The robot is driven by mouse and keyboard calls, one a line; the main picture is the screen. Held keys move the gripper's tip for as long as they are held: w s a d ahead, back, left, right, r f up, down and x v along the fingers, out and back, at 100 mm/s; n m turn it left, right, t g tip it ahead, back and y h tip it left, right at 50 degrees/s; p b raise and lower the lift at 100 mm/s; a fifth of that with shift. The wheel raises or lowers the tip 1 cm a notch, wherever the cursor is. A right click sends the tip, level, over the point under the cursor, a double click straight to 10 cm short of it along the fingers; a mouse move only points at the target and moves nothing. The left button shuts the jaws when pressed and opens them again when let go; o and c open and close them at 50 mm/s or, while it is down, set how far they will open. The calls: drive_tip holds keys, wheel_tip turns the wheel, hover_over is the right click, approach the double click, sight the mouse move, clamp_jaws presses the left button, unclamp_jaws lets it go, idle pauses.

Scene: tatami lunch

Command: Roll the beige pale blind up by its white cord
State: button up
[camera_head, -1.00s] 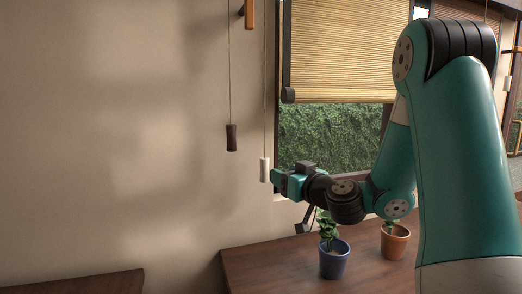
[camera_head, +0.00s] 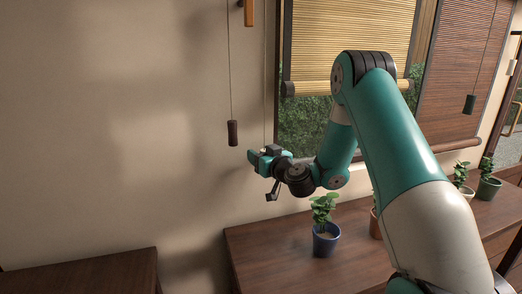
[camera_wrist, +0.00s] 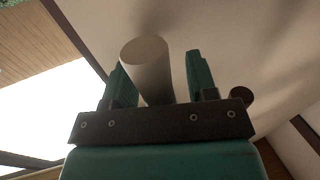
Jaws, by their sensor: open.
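The beige pale blind (camera_head: 352,45) hangs partly lowered over the window, its bottom bar above the hedge outside. Its white cord (camera_head: 265,95) hangs along the wall just left of the window frame. In the wrist view the cord's white pull (camera_wrist: 150,66) stands between the two green fingers of my gripper (camera_wrist: 160,80), nearer the left finger. The fingers are open, and I cannot tell whether the left one touches it. In the head view my gripper (camera_head: 257,158) is at the cord's lower end and hides most of the pull.
A dark brown pull (camera_head: 232,133) on another cord hangs close to the left. A brown blind (camera_head: 466,75) hangs at right with a dark pull (camera_head: 470,104). Below, a wooden counter (camera_head: 275,255) carries a blue-potted plant (camera_head: 326,240) and several others. The left wall is bare.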

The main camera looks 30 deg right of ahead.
clamp_jaws()
wheel_tip(320, 180, down, 14)
drive_tip(key=b, duration=1.7)
unclamp_jaws()
drive_tip(key=shift+r, duration=0.15)
